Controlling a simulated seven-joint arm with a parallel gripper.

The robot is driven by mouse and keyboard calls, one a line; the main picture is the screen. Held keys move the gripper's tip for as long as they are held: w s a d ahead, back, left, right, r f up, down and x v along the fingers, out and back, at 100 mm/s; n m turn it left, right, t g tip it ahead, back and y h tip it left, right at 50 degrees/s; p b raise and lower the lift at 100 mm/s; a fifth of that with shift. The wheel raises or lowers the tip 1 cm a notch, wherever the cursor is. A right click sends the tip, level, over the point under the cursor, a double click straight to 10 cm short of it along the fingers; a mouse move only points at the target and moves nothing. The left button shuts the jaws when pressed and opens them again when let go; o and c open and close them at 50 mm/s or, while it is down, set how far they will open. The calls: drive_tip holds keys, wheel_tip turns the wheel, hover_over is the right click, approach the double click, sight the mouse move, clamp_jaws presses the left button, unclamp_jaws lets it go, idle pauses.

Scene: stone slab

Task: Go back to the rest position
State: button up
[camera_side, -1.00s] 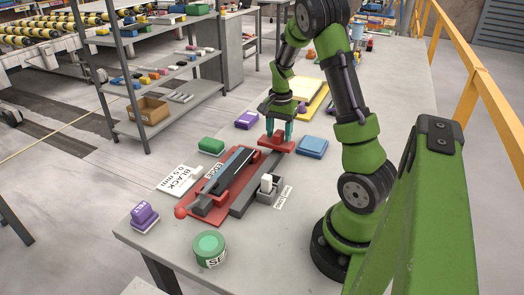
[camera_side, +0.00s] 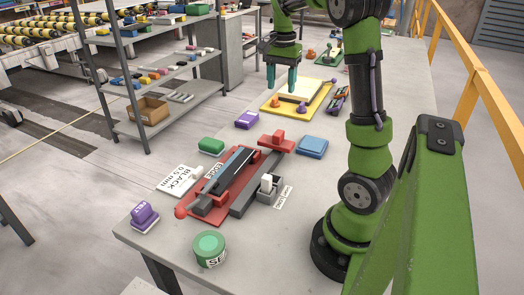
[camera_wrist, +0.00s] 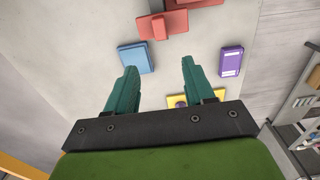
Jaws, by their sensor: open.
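My gripper (camera_side: 281,79) is open and empty, raised above the far half of the slab, near the yellow-framed board in the side view. In the wrist view its two teal fingers (camera_wrist: 157,85) stand wide apart with bare grey slab between them. My arm stands upright at the right of the side view, its upper part cut off by the top edge. The red fixture (camera_side: 277,143) with a dark strip (camera_side: 225,178) in it lies on the slab, well below and nearer than my gripper. Its red end also shows in the wrist view (camera_wrist: 178,18).
A blue block (camera_side: 312,147), a purple box (camera_side: 247,120), a green block (camera_side: 211,146) and a green tape roll (camera_side: 209,246) lie around the fixture. A yellow board (camera_side: 297,98) with small knobs lies under my gripper. A green post (camera_side: 425,210) stands front right.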

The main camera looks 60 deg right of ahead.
drive_tip(key=s+a+n+t+y, duration=0.1)
drive_tip(key=a+n, duration=0.6)
drive_tip(key=a, duration=0.8)
drive_tip(key=s+a+r+n+t+y, duration=0.1)
drive_tip(key=s+a+n+t, duration=0.3)
drive_tip(key=a, duration=1.1)
drive_tip(key=n+t, duration=0.2)
drive_tip(key=n, duration=0.1)
drive_tip(key=shift+a, duration=0.15)
